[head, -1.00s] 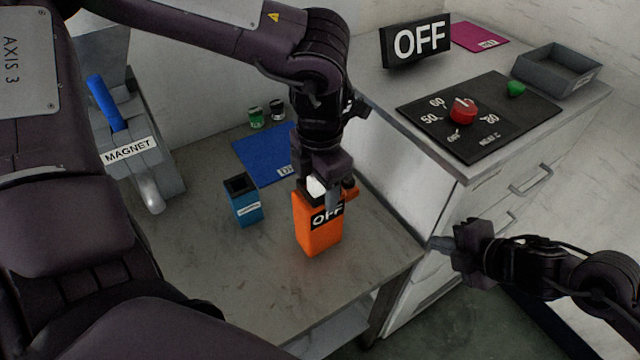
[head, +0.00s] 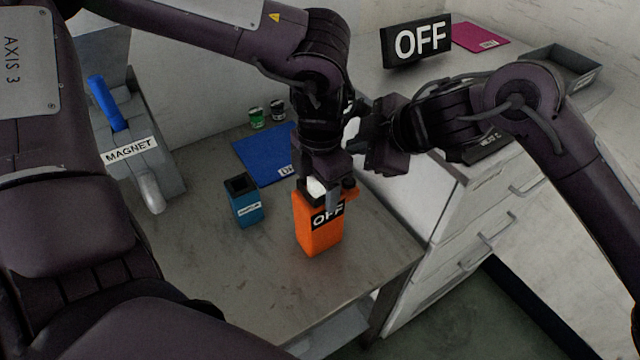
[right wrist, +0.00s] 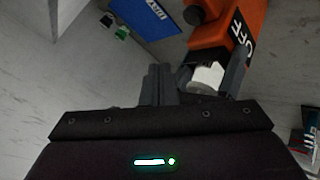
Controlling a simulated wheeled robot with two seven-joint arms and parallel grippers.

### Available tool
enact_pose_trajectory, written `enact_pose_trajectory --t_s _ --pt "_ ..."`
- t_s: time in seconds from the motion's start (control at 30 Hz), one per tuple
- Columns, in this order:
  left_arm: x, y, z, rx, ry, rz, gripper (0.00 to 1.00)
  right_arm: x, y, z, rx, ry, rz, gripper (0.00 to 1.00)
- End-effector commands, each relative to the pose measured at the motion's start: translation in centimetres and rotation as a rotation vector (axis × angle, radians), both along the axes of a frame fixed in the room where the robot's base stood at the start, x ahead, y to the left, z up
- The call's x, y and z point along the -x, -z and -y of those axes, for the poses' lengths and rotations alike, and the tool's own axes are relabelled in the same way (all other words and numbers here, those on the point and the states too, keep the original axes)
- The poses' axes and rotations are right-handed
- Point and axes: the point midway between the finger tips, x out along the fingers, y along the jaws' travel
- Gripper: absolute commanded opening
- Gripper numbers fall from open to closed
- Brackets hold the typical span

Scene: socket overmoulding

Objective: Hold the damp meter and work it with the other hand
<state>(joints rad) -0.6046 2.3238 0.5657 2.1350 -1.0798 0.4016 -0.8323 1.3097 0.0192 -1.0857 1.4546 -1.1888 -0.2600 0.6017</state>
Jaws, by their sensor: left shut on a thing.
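The orange damp meter (head: 318,238) stands upright at the table's front, its black label reading OFF. My left gripper (head: 328,194) comes down from above and is shut on its upper part, hiding some of its top. A white part (head: 316,187) shows at the meter's top beside the gripper. My right gripper (head: 362,150) is up and to the right of the meter, apart from it. In the right wrist view its fingers (right wrist: 158,84) are together and empty, with the meter (right wrist: 220,35) and the white part (right wrist: 207,75) to their right.
A blue box (head: 245,205) stands left of the meter. Behind are a blue mat (head: 262,158) and two small jars (head: 266,114). A MAGNET device (head: 140,150) is at the left. A cabinet (head: 420,215) with an OFF sign (head: 422,40) stands right.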

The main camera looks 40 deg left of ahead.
Motion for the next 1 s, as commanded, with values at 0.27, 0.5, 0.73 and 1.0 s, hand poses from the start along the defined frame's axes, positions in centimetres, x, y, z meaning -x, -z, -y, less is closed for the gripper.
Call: enact_pose_trajectory --t_s 0.27,0.5,0.73,1.0 --pt "0.0 0.0 0.0 0.000 0.000 0.001 0.32 0.0 4.1 0.0 0.000 0.000 -0.002 0.00" --pt "0.0 0.0 0.0 0.000 0.000 0.001 0.32 0.0 6.4 0.1 -0.001 -0.001 0.000 0.00" --pt "0.0 0.0 0.0 0.000 0.000 0.001 0.32 0.0 7.0 0.1 0.000 -0.001 0.001 0.00" --pt "0.0 0.0 0.0 0.000 0.001 0.001 0.32 0.0 7.1 0.1 0.002 -0.001 0.001 0.00"
